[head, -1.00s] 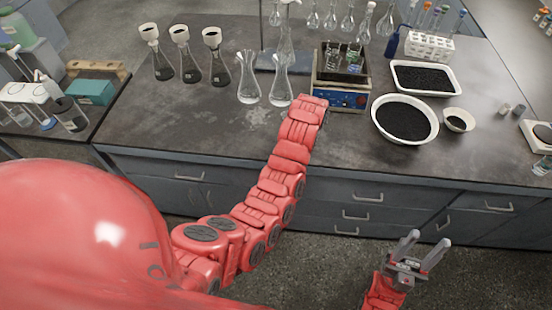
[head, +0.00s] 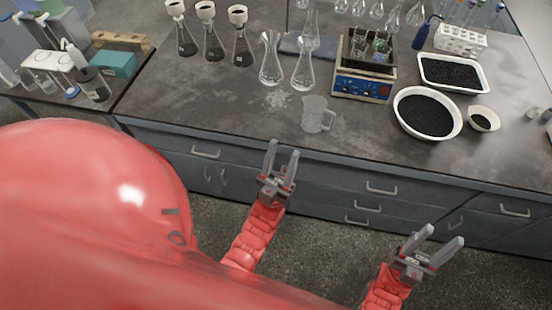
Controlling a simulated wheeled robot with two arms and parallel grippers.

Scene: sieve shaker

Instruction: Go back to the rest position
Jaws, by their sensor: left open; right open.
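My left gripper (head: 281,165) is open and empty in the head view. It is in front of the bench's drawer fronts, with its fingers pointing toward the bench edge. My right gripper (head: 438,243) is also open and empty, lower and further right, above the floor in front of the drawers. The two grippers are well apart, and neither touches anything.
A clear beaker (head: 315,115) stands near the front of the dark bench (head: 190,105). Behind it are the blue-fronted shaker (head: 362,86) and two empty flasks (head: 271,65). White bowls of black grains (head: 428,113) stand right. Floor (head: 330,245) between the grippers is clear.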

